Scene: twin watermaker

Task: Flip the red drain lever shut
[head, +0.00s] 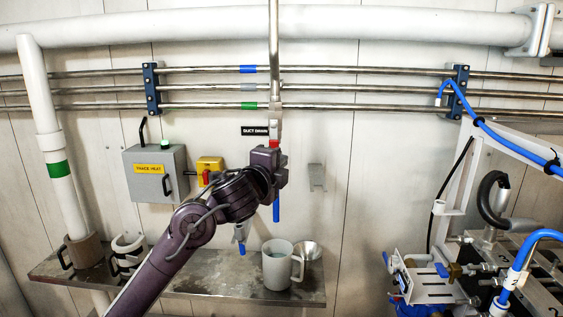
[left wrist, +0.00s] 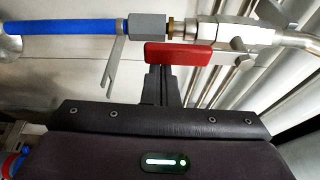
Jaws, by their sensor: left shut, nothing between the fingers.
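The red drain lever (left wrist: 180,54) lies along the line of the metal drain valve (left wrist: 235,36) in the left wrist view. In the head view only a small bit of the red lever (head: 274,143) shows below the valve (head: 275,112); my gripper hides the rest. My left gripper (left wrist: 163,78) is shut and empty, with its fingertips right at the lever's edge. I cannot tell whether they touch it. In the head view the left gripper (head: 273,151) is in front of the drain line, below the DUCT DRAIN label (head: 255,131). My right gripper is not in view.
A blue hose (head: 276,208) hangs below the gripper. A steel shelf (head: 215,284) holds a grey mug (head: 278,266) and a metal bowl (head: 307,251). A grey TRACE HEAT box (head: 155,172) and a yellow switch (head: 209,168) are left of the gripper. A hook bracket (head: 317,177) is right.

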